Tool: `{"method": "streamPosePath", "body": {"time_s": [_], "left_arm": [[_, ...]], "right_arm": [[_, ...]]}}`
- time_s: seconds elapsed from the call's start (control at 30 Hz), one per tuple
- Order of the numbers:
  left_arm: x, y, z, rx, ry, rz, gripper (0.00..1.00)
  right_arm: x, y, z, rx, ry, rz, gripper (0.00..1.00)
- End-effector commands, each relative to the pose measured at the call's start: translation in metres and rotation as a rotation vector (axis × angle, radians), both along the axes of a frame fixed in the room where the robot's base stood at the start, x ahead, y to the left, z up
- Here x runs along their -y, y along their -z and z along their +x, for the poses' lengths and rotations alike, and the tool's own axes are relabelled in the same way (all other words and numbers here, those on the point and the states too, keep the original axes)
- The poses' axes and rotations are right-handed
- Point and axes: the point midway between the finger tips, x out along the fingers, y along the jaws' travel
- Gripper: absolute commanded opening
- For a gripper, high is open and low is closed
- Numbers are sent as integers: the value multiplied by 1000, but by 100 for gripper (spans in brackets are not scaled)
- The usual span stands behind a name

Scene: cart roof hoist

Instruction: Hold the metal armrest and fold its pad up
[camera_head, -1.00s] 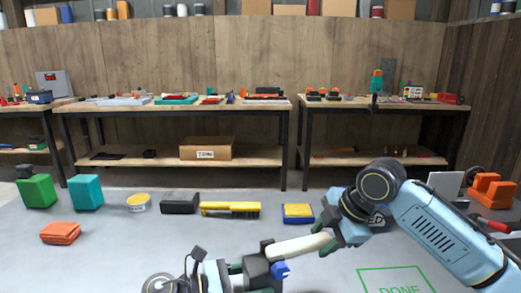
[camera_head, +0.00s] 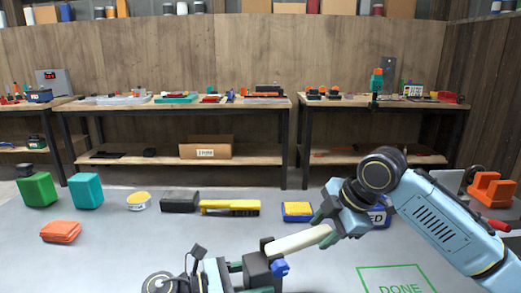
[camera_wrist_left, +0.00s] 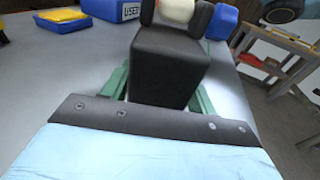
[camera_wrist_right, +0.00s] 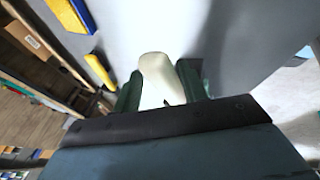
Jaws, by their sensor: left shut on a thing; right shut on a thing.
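The armrest is a dark block with a cream pad. My left gripper (camera_head: 248,275) is shut on the dark block (camera_head: 259,266) at the bottom centre of the head view. In the left wrist view the block (camera_wrist_left: 167,68) sits between the green fingers. A blue knob (camera_head: 280,268) is on its side. The cream pad (camera_head: 298,240) reaches from the block to the right, tilted slightly upward. My right gripper (camera_head: 326,228) is shut on the pad's far end. In the right wrist view the pad (camera_wrist_right: 157,80) lies between the green fingers. The joint of pad and block is partly hidden.
On the grey table lie a yellow brush (camera_head: 230,208), a black block (camera_head: 180,201), a blue and yellow sponge tray (camera_head: 297,211) and a blue "USED" bin (camera_head: 378,216), partly behind my right arm. A green "DONE" outline (camera_head: 397,280) is clear at front right.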

Motion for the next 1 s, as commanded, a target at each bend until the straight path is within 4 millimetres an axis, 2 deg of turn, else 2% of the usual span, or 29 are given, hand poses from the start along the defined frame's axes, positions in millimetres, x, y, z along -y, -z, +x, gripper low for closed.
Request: {"method": "streamPosePath", "body": {"time_s": [0.7, 1.0], "left_arm": [[2, 1, -2, -1, 8, 2, 36], [2, 1, -3, 0, 10, 2, 36]], "right_arm": [[-5, -19, 0, 6, 0, 5, 33], [-5, -19, 0, 6, 1, 5, 33]]}}
